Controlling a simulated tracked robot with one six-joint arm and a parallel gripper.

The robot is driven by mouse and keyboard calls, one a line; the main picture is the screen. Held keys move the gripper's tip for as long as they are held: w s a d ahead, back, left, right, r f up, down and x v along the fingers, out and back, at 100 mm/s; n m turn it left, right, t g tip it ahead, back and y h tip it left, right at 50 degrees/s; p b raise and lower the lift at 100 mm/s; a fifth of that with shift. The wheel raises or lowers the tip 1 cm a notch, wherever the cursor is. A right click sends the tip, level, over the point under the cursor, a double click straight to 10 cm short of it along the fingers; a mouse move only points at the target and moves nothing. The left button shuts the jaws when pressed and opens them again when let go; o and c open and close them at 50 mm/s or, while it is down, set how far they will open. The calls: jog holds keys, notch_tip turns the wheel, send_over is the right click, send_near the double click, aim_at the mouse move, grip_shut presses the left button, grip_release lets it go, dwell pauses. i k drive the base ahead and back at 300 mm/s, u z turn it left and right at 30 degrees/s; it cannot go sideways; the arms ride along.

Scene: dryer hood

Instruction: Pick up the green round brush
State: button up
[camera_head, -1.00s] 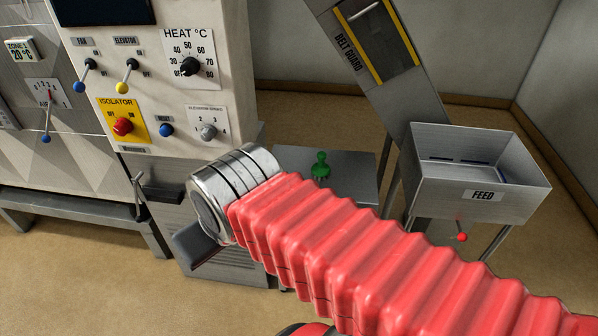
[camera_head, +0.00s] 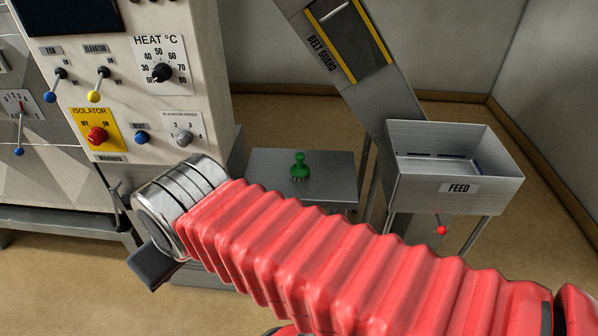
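The green round brush (camera_head: 299,168) stands upright on a grey metal table (camera_head: 335,165), with its knob on top and its short bristles at the bottom. It is in the middle of the view, just beyond my red ribbed arm. My gripper (camera_head: 150,266) shows only as a dark grey piece below the silver wrist, at the lower left. It is left of the brush and apart from it. The wrist hides most of the gripper, so its fingers and opening cannot be made out.
A white control panel (camera_head: 120,120) with levers and knobs stands at the left. A metal FEED bin (camera_head: 458,188) on legs stands right of the table, with a red-knobbed lever (camera_head: 441,230) below it. A sloping belt guard (camera_head: 350,60) rises behind. The floor at right is clear.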

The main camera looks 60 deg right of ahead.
aim_at(300, 171)
jog(key=z, duration=0.05)
jog(key=i, duration=1)
jog(key=u, duration=0.05)
